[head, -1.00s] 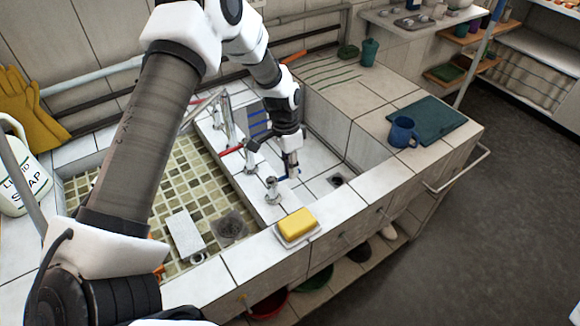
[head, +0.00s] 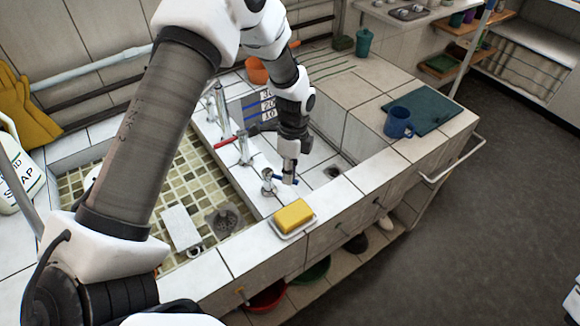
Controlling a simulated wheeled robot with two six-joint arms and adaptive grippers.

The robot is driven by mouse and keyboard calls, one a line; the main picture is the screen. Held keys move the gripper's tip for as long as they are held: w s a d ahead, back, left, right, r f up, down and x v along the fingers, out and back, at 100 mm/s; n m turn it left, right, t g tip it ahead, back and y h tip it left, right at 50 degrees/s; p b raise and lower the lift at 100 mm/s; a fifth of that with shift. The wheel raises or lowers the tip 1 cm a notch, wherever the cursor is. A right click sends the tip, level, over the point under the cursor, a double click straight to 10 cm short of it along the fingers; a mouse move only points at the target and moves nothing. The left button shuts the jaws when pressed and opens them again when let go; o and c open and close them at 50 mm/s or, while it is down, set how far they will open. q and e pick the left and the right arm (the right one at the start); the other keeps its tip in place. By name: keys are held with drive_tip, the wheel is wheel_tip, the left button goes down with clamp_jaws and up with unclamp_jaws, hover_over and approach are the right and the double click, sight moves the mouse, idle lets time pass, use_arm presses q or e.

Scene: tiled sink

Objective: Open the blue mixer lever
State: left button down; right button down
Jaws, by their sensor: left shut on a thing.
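The blue mixer lever (head: 278,178) sticks out to the right from the chrome tap body (head: 267,182) on the ledge between the two basins. My left gripper (head: 289,179) points down over the lever's outer end and is shut on it. The fingers hide part of the lever. The red lever (head: 225,142) is on another chrome tap farther back, apart from my gripper. My right gripper is not in view.
A yellow sponge on a white dish (head: 282,231) sits on the front rim, close to the tap. A blue mug (head: 397,122) stands by a dark green mat (head: 440,110) on the right counter. A liquid soap bottle (head: 22,180) is at far left.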

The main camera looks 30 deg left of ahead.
use_arm(q)
drive_tip(key=shift+s+d+r+m+y+p, duration=0.15)
drive_tip(key=shift+s+m+p, duration=0.35)
drive_tip(key=shift+m, duration=0.75)
drive_tip(key=shift+s+a+f+m+y+p, duration=0.1)
drive_tip(key=shift+s+m+y+p, duration=0.2)
drive_tip(key=shift+s+m, duration=0.7)
drive_tip(key=shift+w+m, duration=0.25)
drive_tip(key=shift+m, duration=0.1)
drive_tip(key=c, duration=1.2)
unclamp_jaws()
drive_tip(key=r, duration=0.4)
drive_tip(key=w+r, duration=0.1)
drive_tip(key=r, duration=0.3)
drive_tip(key=w+r, duration=0.1)
drive_tip(key=r, duration=0.2)
drive_tip(key=shift+w+d+r, duration=0.15)
drive_tip(key=shift+d+r, duration=0.15)
drive_tip(key=shift+r, duration=0.1)
drive_tip(key=shift+f, duration=0.1)
